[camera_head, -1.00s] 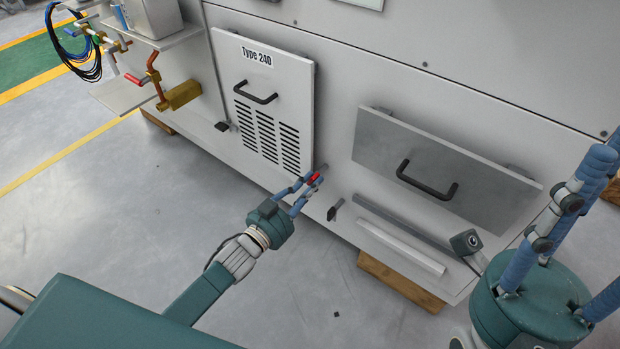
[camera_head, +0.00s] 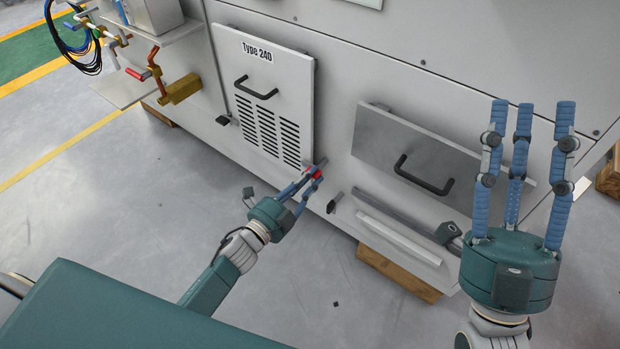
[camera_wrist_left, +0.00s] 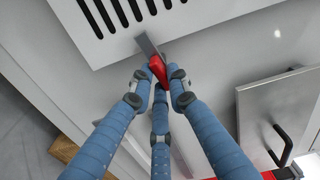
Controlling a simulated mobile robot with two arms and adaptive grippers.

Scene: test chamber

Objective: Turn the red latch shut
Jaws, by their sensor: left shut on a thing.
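The red latch (camera_head: 315,174) is on the grey cabinet front, at the lower right corner of the vented "Type 240" door (camera_head: 268,90). It also shows in the left wrist view (camera_wrist_left: 158,69), where a grey metal strip reaches from it onto the door's edge. My left gripper (camera_head: 310,183) is shut on the red latch, its blue fingers around it; the fingertips partly hide it. My right gripper (camera_head: 520,105) is open and empty, with its fingers pointing up, in front of the cabinet's right part.
A grey drawer panel (camera_head: 425,160) with a black handle is to the right of the latch. A white ledge (camera_head: 398,238) and wooden blocks (camera_head: 400,275) are below it. A shelf with a brass valve (camera_head: 180,92) is at upper left. The floor at left is clear.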

